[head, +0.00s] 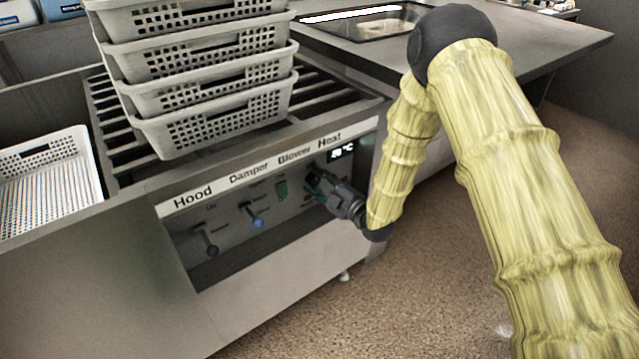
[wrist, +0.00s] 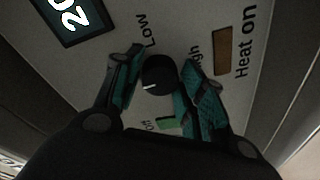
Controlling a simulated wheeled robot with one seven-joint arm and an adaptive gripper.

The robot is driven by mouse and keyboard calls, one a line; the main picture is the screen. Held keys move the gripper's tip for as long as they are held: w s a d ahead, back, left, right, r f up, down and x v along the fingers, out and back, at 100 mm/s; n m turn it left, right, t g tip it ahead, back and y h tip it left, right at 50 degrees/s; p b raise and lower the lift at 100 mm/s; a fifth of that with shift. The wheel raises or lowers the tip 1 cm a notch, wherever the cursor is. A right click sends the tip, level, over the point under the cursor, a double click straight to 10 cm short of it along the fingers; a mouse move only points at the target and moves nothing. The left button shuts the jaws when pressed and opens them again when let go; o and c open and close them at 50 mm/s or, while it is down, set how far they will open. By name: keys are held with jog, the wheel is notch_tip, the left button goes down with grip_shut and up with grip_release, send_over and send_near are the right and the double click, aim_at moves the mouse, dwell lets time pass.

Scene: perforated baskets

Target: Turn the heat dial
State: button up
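The heat dial (wrist: 158,76) is a round black knob with a white pointer line. In the wrist view it sits on the grey panel between the fingers of my gripper (wrist: 161,62). The fingers have teal pads and stand apart, one on each side of the dial. The right finger is very close to it; I cannot tell whether it touches. In the head view my gripper (head: 316,184) is at the panel under the "Heat" label and hides the dial.
The control panel (head: 228,235) also carries the hood lever (head: 207,243), the damper lever (head: 252,215) and a green blower switch (head: 281,189). A digital display (head: 342,151) is above my gripper. Stacked white baskets (head: 215,118) stand on the rack, and another basket (head: 88,165) is at left.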

jog(key=c, duration=0.4)
jog(key=shift+d+m, duration=0.1)
jog(key=shift+m, duration=0.2)
jog(key=m+p, duration=0.1)
jog(key=m, duration=0.2)
jog(key=shift+m, duration=0.3)
jog(key=m+t, duration=0.1)
jog(key=m, duration=0.3)
jog(key=shift+p, duration=0.35)
jog(key=m, duration=0.4)
jog(key=shift+f+m, duration=0.1)
jog(key=shift+m, duration=0.3)
jog(key=m+t, duration=0.1)
jog(key=m, duration=0.5)
jog(key=shift+h, duration=0.4)
